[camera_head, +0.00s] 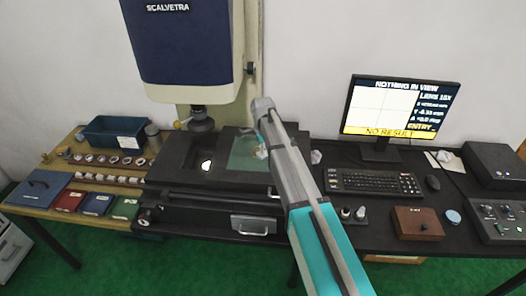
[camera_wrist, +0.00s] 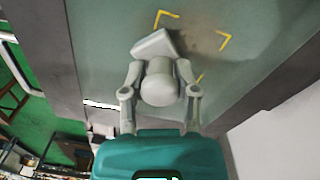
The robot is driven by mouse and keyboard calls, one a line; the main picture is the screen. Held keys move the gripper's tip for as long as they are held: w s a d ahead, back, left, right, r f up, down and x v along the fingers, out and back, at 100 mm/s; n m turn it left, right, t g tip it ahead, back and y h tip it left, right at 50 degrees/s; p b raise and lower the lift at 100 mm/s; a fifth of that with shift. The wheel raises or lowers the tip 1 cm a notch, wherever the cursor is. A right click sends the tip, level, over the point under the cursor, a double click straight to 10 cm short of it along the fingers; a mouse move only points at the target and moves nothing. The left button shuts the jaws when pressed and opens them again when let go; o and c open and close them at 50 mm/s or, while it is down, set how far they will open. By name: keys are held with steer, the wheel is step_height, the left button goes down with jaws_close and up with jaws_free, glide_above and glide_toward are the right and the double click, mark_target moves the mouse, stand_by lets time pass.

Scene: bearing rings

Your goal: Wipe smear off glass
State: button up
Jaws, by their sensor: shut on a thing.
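My gripper (camera_wrist: 160,84) is shut on a pale grey wad, likely a wiping cloth (camera_wrist: 155,45), with a flat wedge-shaped front. The cloth is over the greenish glass (camera_wrist: 110,40), at the left part of an area marked by yellow corner marks. I cannot tell whether it touches the glass. A faint brownish smear (camera_wrist: 205,40) lies on the glass inside the marks, just right of the cloth. In the head view the glass (camera_head: 241,150) is set in the dark stage of the measuring machine, and my gripper (camera_head: 261,150) is over its right part, partly hidden by my arm.
The machine's blue head (camera_head: 185,50) and lens (camera_head: 201,122) stand left of my arm. A keyboard (camera_head: 375,184) and monitor (camera_head: 400,108) are to the right. Rings in rows (camera_head: 112,160), a blue bin (camera_head: 115,132) and coloured boxes (camera_head: 96,204) fill the left bench.

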steer(key=shift+w, duration=0.2)
steer(key=shift+w+d, duration=0.15)
steer(key=shift+w, duration=1.65)
steer(key=shift+w+d, duration=0.2)
steer(key=shift+w, duration=1.6)
steer(key=shift+a, duration=0.1)
steer(key=shift+w+a, duration=0.1)
steer(key=shift+a, duration=0.6)
